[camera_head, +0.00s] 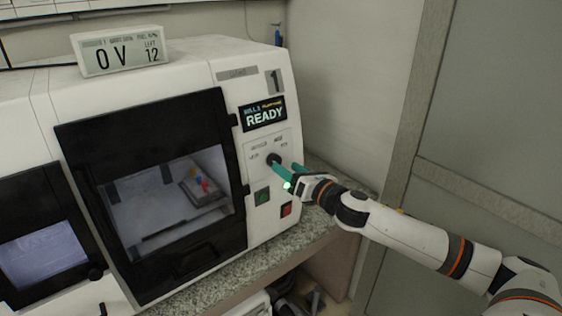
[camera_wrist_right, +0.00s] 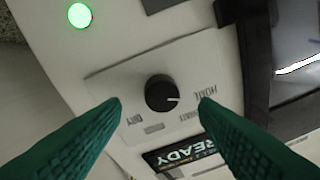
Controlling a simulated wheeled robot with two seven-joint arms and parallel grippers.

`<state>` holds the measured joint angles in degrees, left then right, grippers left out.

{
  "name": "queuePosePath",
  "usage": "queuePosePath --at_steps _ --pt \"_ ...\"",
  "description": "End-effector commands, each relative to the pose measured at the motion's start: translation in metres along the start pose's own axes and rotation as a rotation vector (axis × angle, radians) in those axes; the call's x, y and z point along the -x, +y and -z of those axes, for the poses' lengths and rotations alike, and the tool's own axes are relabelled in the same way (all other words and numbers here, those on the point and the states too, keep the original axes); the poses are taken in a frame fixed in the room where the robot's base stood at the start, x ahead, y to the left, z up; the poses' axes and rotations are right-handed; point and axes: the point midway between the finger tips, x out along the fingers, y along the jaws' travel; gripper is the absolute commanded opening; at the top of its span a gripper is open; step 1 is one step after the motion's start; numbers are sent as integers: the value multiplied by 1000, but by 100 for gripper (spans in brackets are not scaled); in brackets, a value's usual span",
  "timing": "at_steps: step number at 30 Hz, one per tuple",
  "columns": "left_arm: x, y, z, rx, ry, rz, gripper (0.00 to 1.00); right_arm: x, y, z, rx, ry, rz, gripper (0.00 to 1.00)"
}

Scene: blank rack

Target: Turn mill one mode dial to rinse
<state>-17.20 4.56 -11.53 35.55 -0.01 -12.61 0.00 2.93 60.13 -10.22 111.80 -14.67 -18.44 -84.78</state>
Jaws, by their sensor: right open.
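Mill one (camera_head: 213,75) is a white machine marked "1" with a black-framed window and a display (camera_head: 264,114) reading READY. Its mode dial (camera_head: 273,159) is a small round black knob on a pale label plate. In the right wrist view the dial (camera_wrist_right: 160,93) has a white pointer mark toward the picture's right. Labels surround it upside down; one looks like DRY, the others are hard to read. My right gripper (camera_head: 281,168) is open, its green fingertips (camera_wrist_right: 160,106) on either side of the dial with gaps visible. My left gripper is not in view.
A green button (camera_head: 262,197) and a red button (camera_head: 286,209) sit below the dial. A small sign (camera_head: 122,50) stands on top of the machine. The granite counter (camera_head: 240,268) runs along its front. Another machine (camera_head: 42,245) adjoins at left; a wall is at right.

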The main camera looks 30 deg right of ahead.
Motion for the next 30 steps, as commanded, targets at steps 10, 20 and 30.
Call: queuePosePath --at_steps 10,20,30 --pt "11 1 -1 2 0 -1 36 -33 -1 1 0 0 1 55" --pt "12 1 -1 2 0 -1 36 -37 -1 0 1 -1 2 55" --pt "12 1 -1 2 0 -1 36 -37 -1 0 1 -1 2 11"
